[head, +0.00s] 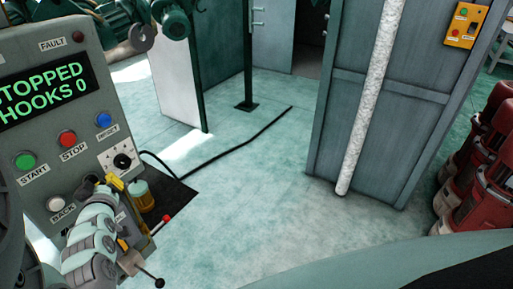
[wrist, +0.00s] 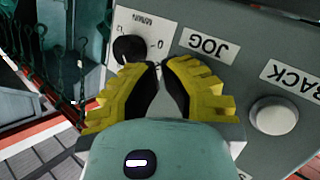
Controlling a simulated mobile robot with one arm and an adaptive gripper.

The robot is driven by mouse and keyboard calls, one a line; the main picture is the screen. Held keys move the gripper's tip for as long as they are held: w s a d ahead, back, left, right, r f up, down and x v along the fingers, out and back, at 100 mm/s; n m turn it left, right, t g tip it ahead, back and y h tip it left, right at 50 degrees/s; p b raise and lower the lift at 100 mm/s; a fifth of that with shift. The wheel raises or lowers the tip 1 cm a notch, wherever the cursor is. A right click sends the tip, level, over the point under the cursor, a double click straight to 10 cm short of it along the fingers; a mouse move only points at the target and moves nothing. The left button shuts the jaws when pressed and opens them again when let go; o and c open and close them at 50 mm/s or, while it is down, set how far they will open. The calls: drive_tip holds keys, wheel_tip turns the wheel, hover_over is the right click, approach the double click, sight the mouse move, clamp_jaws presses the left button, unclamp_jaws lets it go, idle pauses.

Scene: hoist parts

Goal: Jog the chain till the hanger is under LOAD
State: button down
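The grey control panel (head: 60,130) stands at the left in the head view. Its display (head: 43,92) reads STOPPED, HOOKS 0. My gripper (head: 113,183) is at the panel's lower right, its yellow fingers closed together and nothing seen between them. In the wrist view the gripper (wrist: 160,67) lies over the panel just by the JOG label (wrist: 209,46); the JOG button itself is hidden behind the fingers. The white BACK button (wrist: 274,115) is to the right there. Several green hooks (wrist: 58,55) hang at the left. No LOAD sign is readable.
The panel also has START (head: 25,161), STOP (head: 67,138) and RESET (head: 103,120) buttons and a black speed knob (head: 122,160). A black cable (head: 235,147) crosses the floor.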

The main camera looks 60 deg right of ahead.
drive_tip(key=c, duration=1.7)
unclamp_jaws()
clamp_jaws()
drive_tip(key=shift+w, duration=0.1)
drive_tip(key=shift+w+f+b, duration=0.1)
drive_tip(key=shift+w+b, duration=0.2)
drive_tip(key=shift+b, duration=0.35)
